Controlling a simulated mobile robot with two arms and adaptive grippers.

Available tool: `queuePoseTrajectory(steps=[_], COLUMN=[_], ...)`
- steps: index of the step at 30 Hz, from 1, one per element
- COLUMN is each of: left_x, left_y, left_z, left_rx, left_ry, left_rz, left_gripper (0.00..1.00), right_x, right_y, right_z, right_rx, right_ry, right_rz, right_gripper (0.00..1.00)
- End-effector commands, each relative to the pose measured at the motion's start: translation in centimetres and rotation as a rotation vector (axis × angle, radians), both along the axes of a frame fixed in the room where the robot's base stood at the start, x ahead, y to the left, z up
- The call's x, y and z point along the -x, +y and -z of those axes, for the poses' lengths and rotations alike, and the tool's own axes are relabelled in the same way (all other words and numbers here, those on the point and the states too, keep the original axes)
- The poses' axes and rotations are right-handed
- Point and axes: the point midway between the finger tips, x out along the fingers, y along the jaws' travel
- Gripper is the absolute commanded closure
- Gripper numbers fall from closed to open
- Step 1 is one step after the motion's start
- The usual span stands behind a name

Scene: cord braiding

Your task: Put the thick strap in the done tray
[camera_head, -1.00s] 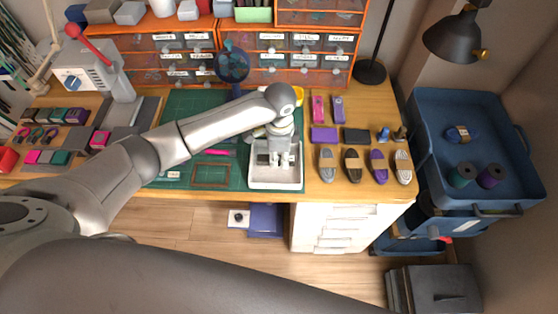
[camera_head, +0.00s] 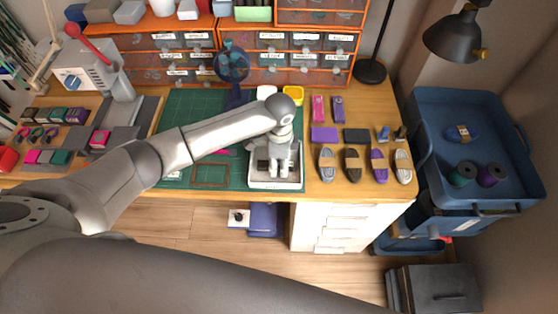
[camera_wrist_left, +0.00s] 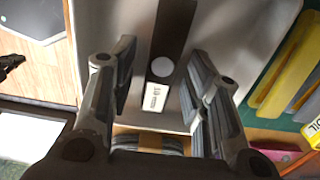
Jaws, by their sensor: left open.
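My left gripper (camera_head: 279,172) is low over a white tray (camera_head: 255,183) at the front of the bench. In the left wrist view, its fingers (camera_wrist_left: 160,88) are spread apart with nothing clamped between them. Below and between them, a dark flat strip (camera_wrist_left: 174,35) with a pale round spot lies in the white tray (camera_wrist_left: 112,22), beside a small white label. I cannot tell for sure whether this strip is the thick strap. The gripper hides part of the tray in the head view. My right gripper is out of view.
Several banded bundles, including a grey one (camera_head: 326,165), lie right of the tray. A yellow container (camera_head: 293,94) stands behind it. A blue bin (camera_head: 430,110) at the right holds a blue coil (camera_head: 461,133) and spools. A lamp (camera_head: 455,38) overhangs the right side.

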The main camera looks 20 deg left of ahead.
Motion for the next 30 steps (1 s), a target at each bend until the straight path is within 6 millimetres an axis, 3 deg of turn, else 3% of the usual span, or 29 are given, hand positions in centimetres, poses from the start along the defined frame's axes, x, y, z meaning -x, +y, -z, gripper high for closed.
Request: queuePoseTrajectory(steps=[7, 21, 30], left_x=[-0.1, -0.1, 0.0], left_y=[0.0, -0.1, 0.0], left_z=[-1.7, -10.8, -12.3], left_rx=[0.002, 0.001, 0.000], left_ry=[-0.004, -0.002, 0.000], left_rz=[0.001, 0.000, 0.000], left_gripper=[0.56, 0.56, 0.56], right_x=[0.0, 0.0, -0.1], right_y=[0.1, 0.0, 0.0], right_z=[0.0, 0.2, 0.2], right_rx=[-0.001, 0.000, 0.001], right_ry=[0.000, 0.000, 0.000], right_rz=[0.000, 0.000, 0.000], right_gripper=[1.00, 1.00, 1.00])
